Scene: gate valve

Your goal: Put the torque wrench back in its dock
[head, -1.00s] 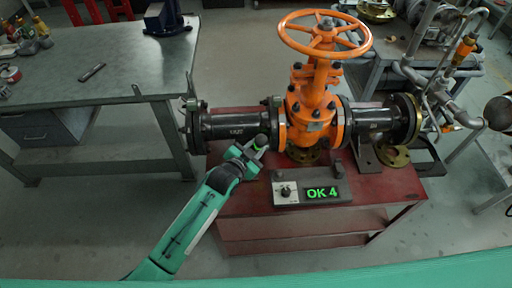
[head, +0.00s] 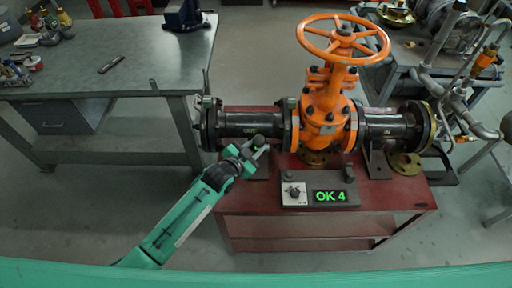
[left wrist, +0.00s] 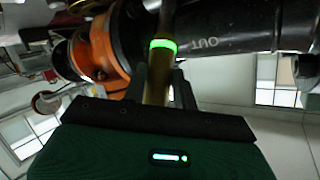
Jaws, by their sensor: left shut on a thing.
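My left gripper (head: 254,151) is shut on the torque wrench, in front of the black left pipe. In the left wrist view the wrench (left wrist: 158,85) shows as a brassy shaft with a glowing green ring between the fingers (left wrist: 166,88); its far end is cut off by the picture's top. In the head view the gripper mostly hides it. A low grey unit (head: 335,184), seemingly the dock, lies on the red bench to the right of the gripper. It has two dark upright posts, a knob and a display reading "OK 4". My right gripper is out of view.
The orange gate valve (head: 327,118) with its handwheel stands behind the unit, between black flanged pipes (head: 250,125). The red bench (head: 400,195) is bare at its front right. A grey workbench (head: 110,75) stands left, with open floor between.

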